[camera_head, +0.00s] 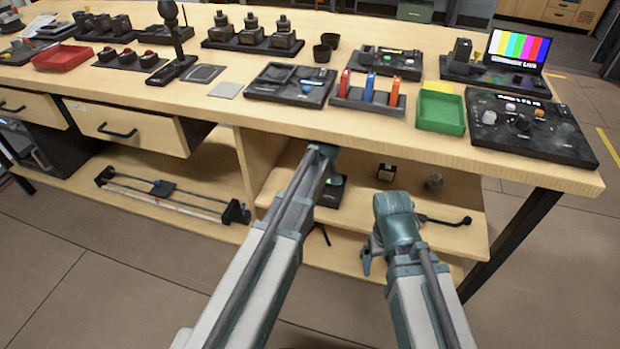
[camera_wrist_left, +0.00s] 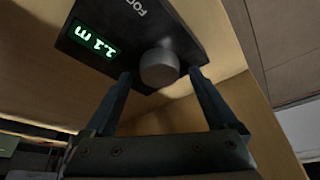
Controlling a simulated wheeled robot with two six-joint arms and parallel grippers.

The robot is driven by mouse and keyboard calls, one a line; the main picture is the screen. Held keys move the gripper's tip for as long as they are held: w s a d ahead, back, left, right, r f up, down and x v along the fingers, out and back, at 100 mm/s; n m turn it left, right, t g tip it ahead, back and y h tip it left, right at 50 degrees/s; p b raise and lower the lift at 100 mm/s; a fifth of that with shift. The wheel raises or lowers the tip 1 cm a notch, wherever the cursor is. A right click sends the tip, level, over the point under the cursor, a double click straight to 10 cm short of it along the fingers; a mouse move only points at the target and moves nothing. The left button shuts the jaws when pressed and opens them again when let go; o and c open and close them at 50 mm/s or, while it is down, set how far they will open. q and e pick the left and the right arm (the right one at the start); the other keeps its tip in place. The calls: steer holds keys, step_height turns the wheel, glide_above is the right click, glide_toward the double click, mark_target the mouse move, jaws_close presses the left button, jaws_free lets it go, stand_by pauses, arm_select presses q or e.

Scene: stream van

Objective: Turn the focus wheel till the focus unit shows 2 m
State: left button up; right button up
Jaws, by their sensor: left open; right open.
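The focus unit is a dark box with a green-lit display (camera_wrist_left: 94,42) and a round grey focus wheel (camera_wrist_left: 159,67), close up in the left wrist view. In the head view the unit (camera_head: 332,194) is on the shelf under the tabletop, partly hidden by my left arm. My left gripper (camera_wrist_left: 161,78) is open, with one finger on each side of the wheel; contact cannot be told. My right gripper (camera_head: 370,258) is open and empty in front of the shelf, its fingers partly hidden.
The tabletop (camera_head: 400,146) overhangs the shelf (camera_head: 405,191). A wooden divider (camera_head: 240,165) stands left of the unit. A small dark box (camera_head: 387,172) and a dark round item (camera_head: 434,183) stand on the shelf to the right. A pulled-out drawer (camera_head: 130,123) is at left.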

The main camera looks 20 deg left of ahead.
arm_select(q)
steer(key=shift+a+f, duration=0.1)
steer(key=shift+f, duration=0.25)
steer(key=c, duration=1.4)
steer(key=shift+o, duration=0.2)
steer(key=shift+m+t+h, duration=0.3)
steer(key=shift+m+t, duration=0.1)
steer(key=shift+m, duration=0.8)
steer(key=o, duration=1.4)
steer(key=shift+c, duration=0.2)
steer(key=shift+r, duration=0.1)
